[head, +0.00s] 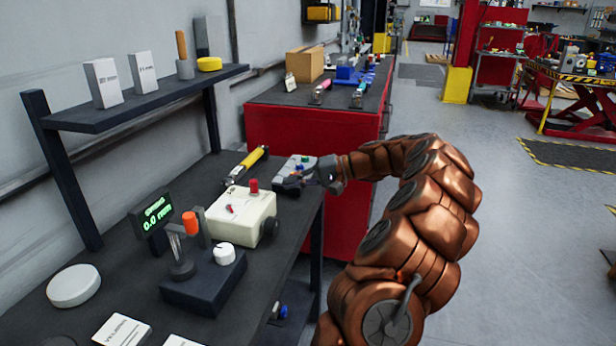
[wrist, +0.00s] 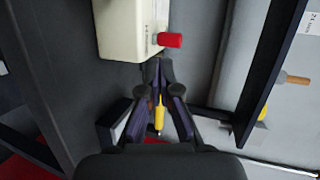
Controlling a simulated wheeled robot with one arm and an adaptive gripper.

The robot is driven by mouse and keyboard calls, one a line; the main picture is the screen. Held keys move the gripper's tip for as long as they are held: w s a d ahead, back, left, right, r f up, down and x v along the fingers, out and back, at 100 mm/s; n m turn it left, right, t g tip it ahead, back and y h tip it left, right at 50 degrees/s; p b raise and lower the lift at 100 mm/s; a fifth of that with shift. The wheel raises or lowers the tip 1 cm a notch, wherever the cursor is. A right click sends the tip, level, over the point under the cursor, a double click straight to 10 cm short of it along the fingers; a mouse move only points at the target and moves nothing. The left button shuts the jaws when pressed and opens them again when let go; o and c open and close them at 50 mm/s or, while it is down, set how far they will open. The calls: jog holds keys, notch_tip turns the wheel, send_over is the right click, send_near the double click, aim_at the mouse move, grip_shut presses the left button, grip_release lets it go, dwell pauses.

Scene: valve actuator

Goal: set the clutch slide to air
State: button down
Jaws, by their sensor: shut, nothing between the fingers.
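A cream actuator box (head: 240,218) stands on the dark bench, with a red knob (head: 253,186) on top, a small red pointer on its face and a dark round part on its right side. The wrist view shows the box (wrist: 125,28) and its red knob (wrist: 170,40) too. I cannot make out which part is the clutch slide, or any air label. My gripper (head: 294,183) is just beyond the box, to its upper right. In the wrist view my gripper (wrist: 158,72) is shut and empty, its tips near the red knob; I cannot tell whether they touch anything.
A yellow-handled tool (head: 247,163) lies behind the box. A pale block with coloured buttons (head: 293,166) is close by my gripper. A gauge stand with a green display (head: 153,215) stands nearer. A shelf (head: 140,106) overhangs the left side. A red cabinet (head: 300,130) stands beyond.

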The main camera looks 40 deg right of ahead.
aim_at(270, 195)
jog(key=shift+r+p+x, duration=0.15)
jog(key=shift+r+x, duration=0.05)
jog(key=shift+x, duration=0.8)
jog(key=shift+r+p+x, duration=0.15)
jog(key=shift+x, duration=0.85)
jog(key=shift+r+p+x, duration=0.15)
jog(key=shift+r+x, duration=0.05)
jog(key=shift+x, duration=0.75)
jog(key=shift+w+a, duration=0.1)
jog(key=shift+w, duration=0.1)
